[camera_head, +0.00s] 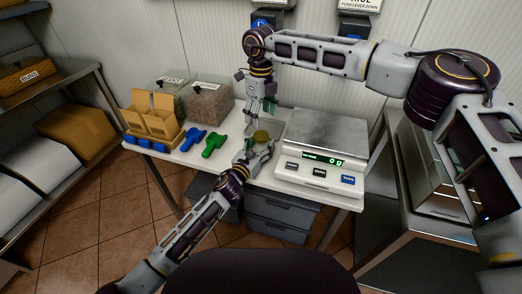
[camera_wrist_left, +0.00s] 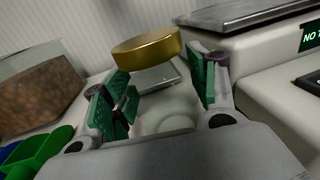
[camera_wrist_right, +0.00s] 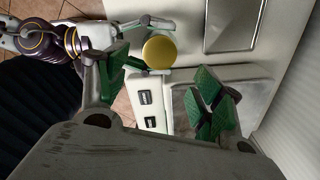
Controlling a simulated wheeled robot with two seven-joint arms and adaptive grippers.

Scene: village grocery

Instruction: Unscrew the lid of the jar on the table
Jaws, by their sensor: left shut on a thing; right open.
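The jar has a round gold lid (camera_head: 261,135) and stands on the white table next to the scale. In the left wrist view the gold lid (camera_wrist_left: 147,50) sits on top of the clear jar body (camera_wrist_left: 156,78). My left gripper (camera_head: 259,150) is shut on the jar body from the front, below the lid, its green pads on either side. My right gripper (camera_head: 262,116) is above and behind the jar, pointing down. In the right wrist view my right gripper (camera_wrist_right: 162,90) is open and empty, and the lid (camera_wrist_right: 159,51) shows beyond its fingers, apart from them.
A scale (camera_head: 322,138) stands close to the right of the jar. Green (camera_head: 214,146) and blue (camera_head: 193,139) scoops lie to the left. A cardboard box (camera_head: 152,116) and clear bins (camera_head: 209,103) stand farther left and back. The wall is close behind.

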